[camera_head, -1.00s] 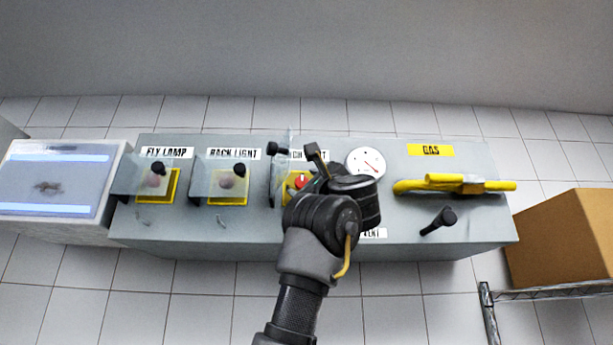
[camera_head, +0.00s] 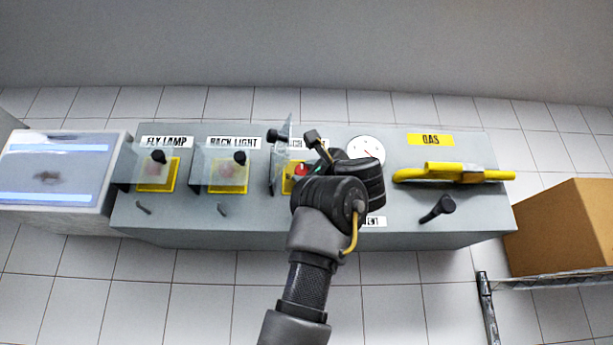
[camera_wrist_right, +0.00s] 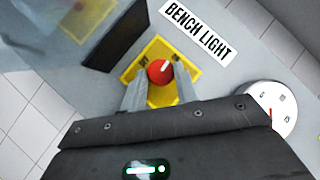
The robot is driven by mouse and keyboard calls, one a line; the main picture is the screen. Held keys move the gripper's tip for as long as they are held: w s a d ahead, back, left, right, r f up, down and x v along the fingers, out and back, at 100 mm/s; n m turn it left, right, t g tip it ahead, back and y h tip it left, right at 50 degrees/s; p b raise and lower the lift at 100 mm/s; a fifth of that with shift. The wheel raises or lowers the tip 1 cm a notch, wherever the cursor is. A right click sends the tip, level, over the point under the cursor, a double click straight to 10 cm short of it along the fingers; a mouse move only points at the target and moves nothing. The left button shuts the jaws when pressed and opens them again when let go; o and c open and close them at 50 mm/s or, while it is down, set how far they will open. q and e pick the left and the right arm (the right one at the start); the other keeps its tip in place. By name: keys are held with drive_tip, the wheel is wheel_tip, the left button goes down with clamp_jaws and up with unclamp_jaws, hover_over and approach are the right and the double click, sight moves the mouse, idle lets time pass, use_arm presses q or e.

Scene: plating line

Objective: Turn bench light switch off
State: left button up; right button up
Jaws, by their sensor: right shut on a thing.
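The bench light switch is a round red knob (camera_wrist_right: 160,71) on a yellow plate (camera_wrist_right: 137,72), beside the BENCH LIGHT label (camera_wrist_right: 198,31) in the right wrist view. My right gripper (camera_wrist_right: 160,82) has its two grey fingers on either side of the knob and is shut on it. In the head view the red knob (camera_head: 301,169) shows just left of my right gripper (camera_head: 311,172), whose dark wrist hides part of the plate and label. A clear cover (camera_head: 283,140) stands raised behind the switch. My left gripper is not in view.
To the left, the FLY LAMP switch (camera_head: 155,177) and BACK LIGHT switch (camera_head: 228,177) sit under clear covers. To the right are a gauge (camera_head: 368,147), a yellow gas handle (camera_head: 450,172) and a black lever (camera_head: 437,209). A cardboard box (camera_head: 565,228) stands at far right.

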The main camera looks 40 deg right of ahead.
drive_tip(key=n+y, duration=0.1)
drive_tip(key=n+y+b, duration=0.1)
drive_tip(key=n, duration=0.1)
drive_tip(key=shift+s+d+r+g, duration=0.1)
drive_tip(key=shift+s+d+g, duration=0.1)
drive_tip(key=shift+g, duration=0.2)
drive_tip(key=n, duration=0.1)
drive_tip(key=n+g+y, duration=0.1)
drive_tip(key=n, duration=0.1)
drive_tip(key=shift+r+g, duration=0.25)
drive_tip(key=shift+g, duration=0.05)
drive_tip(key=n, duration=0.1)
drive_tip(key=n+g+y, duration=0.1)
drive_tip(key=n, duration=0.1)
drive_tip(key=shift+d+r+g+p, duration=0.1)
drive_tip(key=shift+r+g+p, duration=0.15)
drive_tip(key=shift+g+p, duration=0.05)
drive_tip(key=shift+r+n+g+p, duration=0.2)
drive_tip(key=shift+n+g+p, duration=0.6)
drive_tip(key=shift+n, duration=0.4)
drive_tip(key=shift+n+g, duration=0.9)
drive_tip(key=shift+s+r+n+g+h, duration=0.1)
drive_tip(key=shift+r+n+g+h, duration=0.3)
drive_tip(key=shift+n, duration=0.1)
drive_tip(key=shift+w+f, duration=0.2)
drive_tip(key=shift+f, duration=0.2)
drive_tip(key=o, duration=1)
drive_tip(key=shift+s, duration=0.1)
